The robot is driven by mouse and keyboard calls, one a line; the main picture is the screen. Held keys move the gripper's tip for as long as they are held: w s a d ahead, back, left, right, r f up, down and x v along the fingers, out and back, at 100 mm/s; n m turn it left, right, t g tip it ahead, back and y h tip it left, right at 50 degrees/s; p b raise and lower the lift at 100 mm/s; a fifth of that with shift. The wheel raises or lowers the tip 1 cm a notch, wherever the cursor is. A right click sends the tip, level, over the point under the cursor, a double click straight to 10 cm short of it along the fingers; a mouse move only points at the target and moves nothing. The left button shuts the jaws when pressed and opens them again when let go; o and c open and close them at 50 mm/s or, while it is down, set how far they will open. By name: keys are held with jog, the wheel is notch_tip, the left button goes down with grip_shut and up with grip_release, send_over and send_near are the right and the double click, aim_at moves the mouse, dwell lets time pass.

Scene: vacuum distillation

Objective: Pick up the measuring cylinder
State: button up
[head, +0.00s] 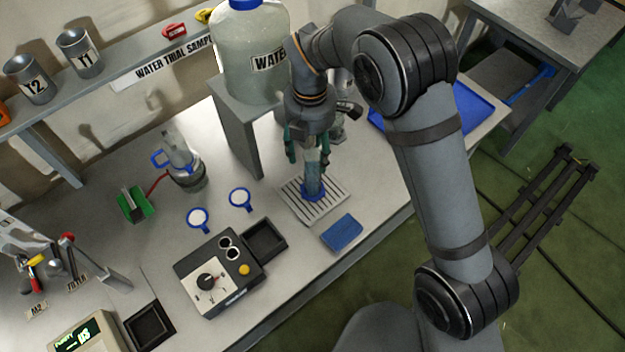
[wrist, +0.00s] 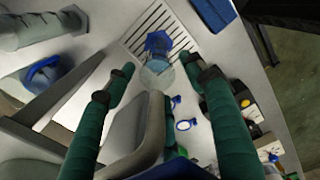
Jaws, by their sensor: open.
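The measuring cylinder (head: 313,178) is a clear, bluish upright tube with a blue base. It stands on a striped drain tray (head: 292,203) on the bench. In the wrist view the cylinder (wrist: 157,72) shows between my fingers, with its blue base beyond the fingertips. My gripper (head: 308,158) points down over the cylinder. Its green, dark-tipped fingers are spread open, with visible gaps on both sides of the cylinder in the wrist view (wrist: 159,75). How far the fingertips reach down past the rim is hard to tell.
A large water bottle (head: 245,75) stands on a grey stand (head: 237,140) close left of my gripper. A blue pad (head: 342,232) lies in front of the tray. A black control box (head: 215,275), blue-rimmed dishes (head: 240,199) and a flask (head: 183,165) are to the left.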

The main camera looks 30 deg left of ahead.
jog(key=shift+c, duration=0.5)
grip_shut()
dwell(0.6)
